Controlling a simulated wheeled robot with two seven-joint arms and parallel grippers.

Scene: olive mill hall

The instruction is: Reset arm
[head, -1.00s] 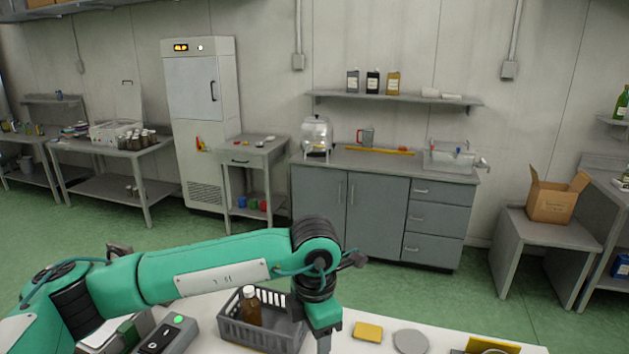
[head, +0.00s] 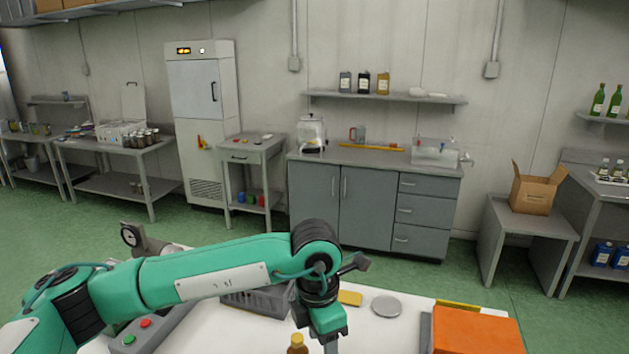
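My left arm reaches in from the left across the white table (head: 385,330). Its wrist hangs down, and the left gripper (head: 331,346) is cut off by the bottom edge, so its opening does not show. A brown bottle with a yellow cap (head: 297,345) is just left of it, also cut off by the bottom edge; I cannot tell whether they touch. My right gripper is not in view.
A grey basket (head: 258,302) is partly hidden behind my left arm. A yellow block (head: 349,298), a grey disc (head: 386,307) and an orange item (head: 476,332) are to the right. A grey button box (head: 143,332) is at left. Green floor separates the table from the cabinets.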

